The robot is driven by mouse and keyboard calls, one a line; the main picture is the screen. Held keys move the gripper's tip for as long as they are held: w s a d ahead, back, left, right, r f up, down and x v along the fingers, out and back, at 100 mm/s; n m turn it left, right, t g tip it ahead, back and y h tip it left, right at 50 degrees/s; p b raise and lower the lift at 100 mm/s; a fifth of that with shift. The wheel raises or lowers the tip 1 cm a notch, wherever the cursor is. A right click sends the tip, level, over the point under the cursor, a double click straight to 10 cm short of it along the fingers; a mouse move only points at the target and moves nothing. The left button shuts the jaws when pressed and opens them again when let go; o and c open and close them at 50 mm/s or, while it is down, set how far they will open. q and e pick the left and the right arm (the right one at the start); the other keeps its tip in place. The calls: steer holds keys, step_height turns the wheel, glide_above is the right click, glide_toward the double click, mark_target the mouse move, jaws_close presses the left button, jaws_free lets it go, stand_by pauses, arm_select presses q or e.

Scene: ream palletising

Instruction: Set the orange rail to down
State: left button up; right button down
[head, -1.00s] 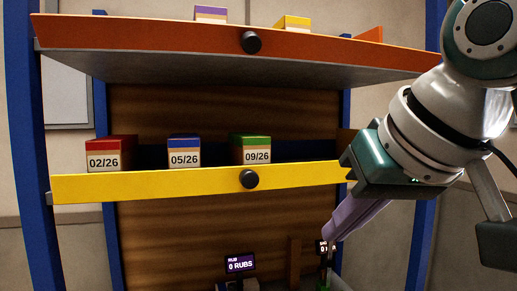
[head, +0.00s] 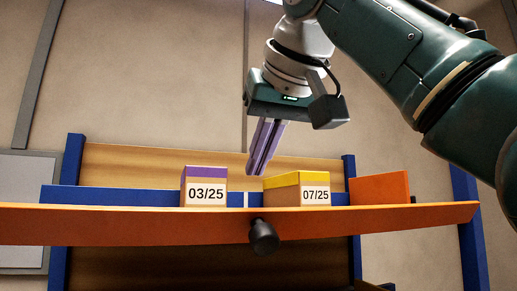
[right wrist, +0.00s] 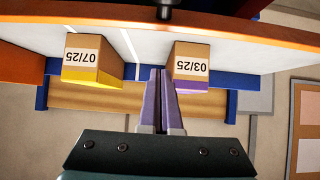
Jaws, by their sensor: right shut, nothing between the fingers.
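The orange rail (head: 160,226) runs along the front of the top shelf, with a black knob (head: 263,237) near its middle. It also shows upside down along the top of the right wrist view (right wrist: 245,22). A purple-topped box marked 03/25 (head: 204,190) and a yellow-topped box marked 07/25 (head: 298,190) stand behind the rail. My right gripper (head: 257,172) is shut and empty, pointing down above the shelf between the two boxes, apart from the rail. In the right wrist view its purple fingers (right wrist: 155,75) show beside the 03/25 box. My left gripper is out of view.
An orange panel (head: 379,189) stands at the shelf's right end. Blue posts (head: 469,225) flank the rack, and a wooden back panel (head: 130,167) rises behind the shelf. A white strip of shelf shows between the boxes in the right wrist view.

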mark_target(258, 209)
steer(key=p+x, duration=0.1)
steer(key=x, duration=0.3)
steer(key=shift+s+f, duration=0.1)
steer(key=shift+f, duration=0.15)
steer(key=shift+s+d+f, duration=0.25)
steer(key=shift+s+f, duration=0.25)
steer(key=shift+s, duration=0.15)
steer(key=shift+s+d+f, duration=0.2)
steer(key=shift+s+f, duration=0.25)
steer(key=shift+s, duration=0.25)
